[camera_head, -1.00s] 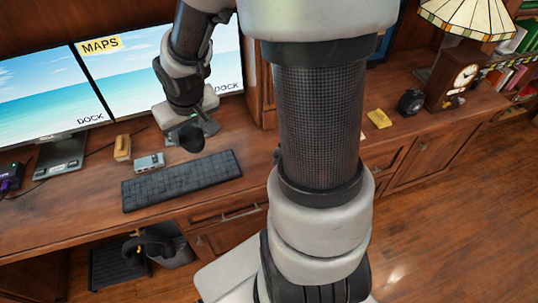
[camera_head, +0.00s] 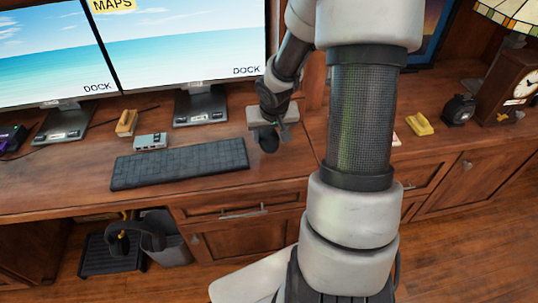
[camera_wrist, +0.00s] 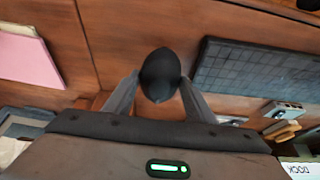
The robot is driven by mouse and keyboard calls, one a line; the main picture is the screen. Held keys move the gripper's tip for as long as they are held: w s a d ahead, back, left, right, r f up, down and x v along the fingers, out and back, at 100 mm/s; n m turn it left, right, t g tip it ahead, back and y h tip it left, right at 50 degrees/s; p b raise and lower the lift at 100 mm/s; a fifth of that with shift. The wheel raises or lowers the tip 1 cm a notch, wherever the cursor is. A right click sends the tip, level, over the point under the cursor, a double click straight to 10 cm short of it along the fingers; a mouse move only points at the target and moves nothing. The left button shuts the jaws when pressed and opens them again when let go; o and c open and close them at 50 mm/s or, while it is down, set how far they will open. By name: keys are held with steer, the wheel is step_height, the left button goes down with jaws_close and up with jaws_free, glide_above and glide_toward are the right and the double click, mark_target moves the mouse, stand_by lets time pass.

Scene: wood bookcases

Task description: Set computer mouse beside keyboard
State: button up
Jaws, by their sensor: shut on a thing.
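The computer mouse (camera_head: 269,142) is black and rounded, and my gripper (camera_head: 268,132) is shut on it. In the wrist view the mouse (camera_wrist: 161,75) sits between the two fingers of my gripper (camera_wrist: 160,88). The dark keyboard (camera_head: 180,164) lies on the desk just left of the mouse in the head view. In the wrist view the keyboard (camera_wrist: 258,75) lies right of the mouse, with a strip of wood between them. I cannot tell whether the mouse touches the desk.
Monitors (camera_head: 185,45) stand behind the keyboard, with a small grey box (camera_head: 151,141) and a tan object (camera_head: 127,122) near them. To the right are a yellow object (camera_head: 419,124) and a clock (camera_head: 514,92). A pink item (camera_wrist: 27,57) shows in the wrist view.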

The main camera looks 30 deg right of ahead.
mark_target(269, 156)
steer(key=shift+f+b, duration=1.1)
steer(key=shift+f, duration=1.45)
steer(key=shift+f, duration=0.1)
steer(key=shift+f, duration=0.2)
steer(key=o, duration=1.1)
steer(key=shift+r, duration=0.15)
steer(key=shift+c, duration=0.2)
steer(key=shift+r, duration=0.35)
steer(key=p+v, duration=0.6)
steer(key=v, duration=0.5)
steer(key=shift+s+r, duration=0.25)
steer(key=shift+s, duration=0.05)
